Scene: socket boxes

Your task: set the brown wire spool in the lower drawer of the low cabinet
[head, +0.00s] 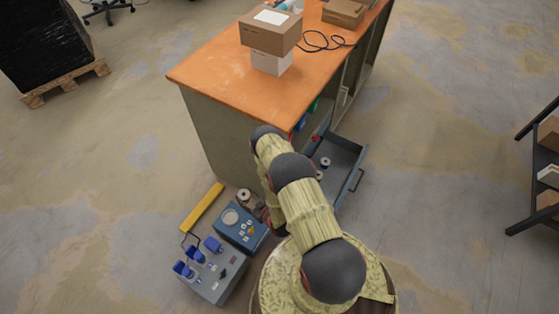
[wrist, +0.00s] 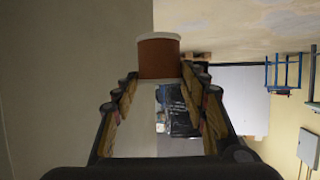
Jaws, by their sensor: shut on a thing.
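The brown wire spool (wrist: 159,58) with pale flanges is between the fingertips of my gripper (wrist: 160,76), which is shut on it. In the head view the spool (head: 244,195) shows beside the cabinet's side panel, above the blue and grey boxes; my arm hides most of the gripper. The low cabinet (head: 215,135) has an orange top. An open grey drawer (head: 350,155) sticks out from its front, right of my arm. My arm covers part of the drawer.
A blue box (head: 240,228) and a grey socket box (head: 213,272) with blue plugs stand left of my base. A yellow bar (head: 203,207) is beside them. Cartons (head: 271,30) stand on the cabinet top. A dark shelf (head: 540,170) is far right; floor between is clear.

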